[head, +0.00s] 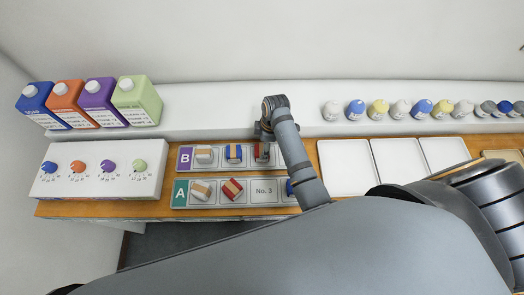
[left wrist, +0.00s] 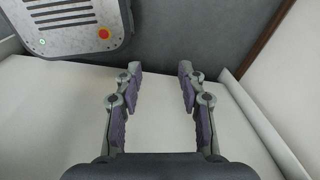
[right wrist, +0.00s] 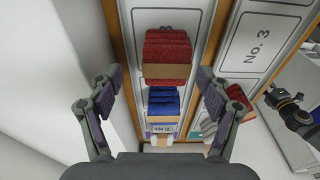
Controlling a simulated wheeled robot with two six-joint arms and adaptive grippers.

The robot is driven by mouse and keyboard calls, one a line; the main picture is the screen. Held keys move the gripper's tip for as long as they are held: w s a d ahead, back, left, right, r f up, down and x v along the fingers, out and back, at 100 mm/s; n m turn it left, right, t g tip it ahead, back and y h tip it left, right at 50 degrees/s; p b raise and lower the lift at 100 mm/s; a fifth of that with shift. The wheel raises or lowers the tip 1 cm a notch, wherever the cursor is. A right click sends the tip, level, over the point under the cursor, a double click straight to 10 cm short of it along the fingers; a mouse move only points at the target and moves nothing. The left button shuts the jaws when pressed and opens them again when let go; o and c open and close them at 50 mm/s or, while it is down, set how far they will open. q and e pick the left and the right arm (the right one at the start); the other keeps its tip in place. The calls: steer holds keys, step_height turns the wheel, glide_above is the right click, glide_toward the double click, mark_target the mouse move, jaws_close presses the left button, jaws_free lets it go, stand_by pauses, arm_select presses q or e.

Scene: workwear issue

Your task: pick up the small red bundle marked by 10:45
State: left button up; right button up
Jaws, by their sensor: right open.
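In the head view a red bundle (head: 260,154) stands in the right slot of rack B (head: 186,158), partly covered by my right arm. In the right wrist view the red bundle (right wrist: 167,50), with a tan band, lies below the open fingers of my right gripper (right wrist: 160,77), apart from them. A blue bundle (right wrist: 164,97) is just beyond it. Another red bundle (head: 232,189) with a tan band sits in rack A (head: 181,194). I cannot read a 10:45 marking. My left gripper (left wrist: 161,70) is open and empty.
Rack A has an empty No. 3 slot (head: 264,191). White trays (head: 345,165) stand to the right. Cartons (head: 137,100) and a dial box (head: 95,166) are at the left. Several coloured round items (head: 378,109) line the back ledge.

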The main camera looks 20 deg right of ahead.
steer(key=f, duration=0.1)
steer(key=p, duration=0.1)
steer(key=f+p, duration=0.1)
steer(key=shift+s+a+f, duration=0.25)
steer(key=shift+s+f, duration=0.05)
steer(key=shift+s, duration=0.1)
step_height(320, 180, down, 2)
steer(key=shift+a+f, duration=0.15)
steer(key=shift+f, duration=0.05)
steer(key=shift+w, duration=0.1)
arm_select(q)
steer(key=shift+w+d+r, duration=0.25)
steer(key=shift+w+r, duration=0.8)
steer(key=shift+w, duration=0.05)
arm_select(e)
steer(key=c, duration=1.3)
